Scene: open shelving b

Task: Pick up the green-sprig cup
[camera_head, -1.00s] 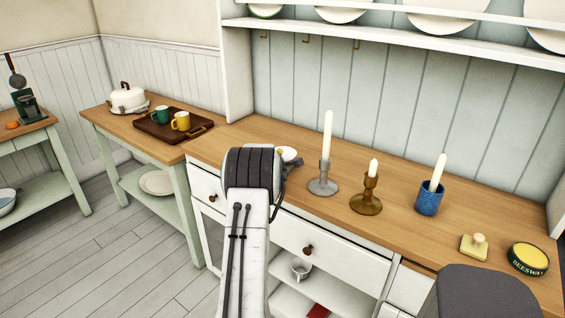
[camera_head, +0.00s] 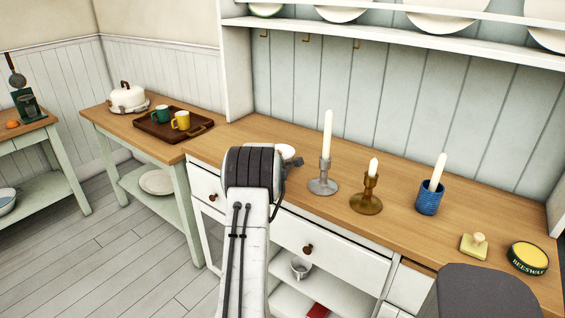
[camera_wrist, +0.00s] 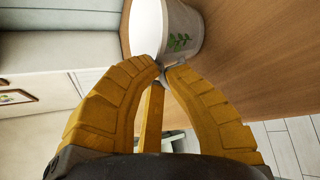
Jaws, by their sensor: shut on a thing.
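The green-sprig cup (camera_wrist: 183,38) is white with a small green leaf sprig on its side, at the top of the wrist view. My gripper (camera_wrist: 163,69) has its yellow fingertips closed together at the cup's near edge, shut on it. In the head view a white rounded piece of the cup (camera_head: 285,151) shows just behind my arm, over the wooden counter. The arm hides the rest of the cup and most of the gripper there. I cannot tell whether the cup's base touches the counter.
On the counter (camera_head: 407,208) stand a grey candlestick (camera_head: 323,184), a brass candlestick (camera_head: 367,199) and a blue candle holder (camera_head: 429,200), right of my arm. A tray (camera_head: 195,136) with a green mug (camera_head: 160,115) and a yellow mug (camera_head: 181,121) is on the left table.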

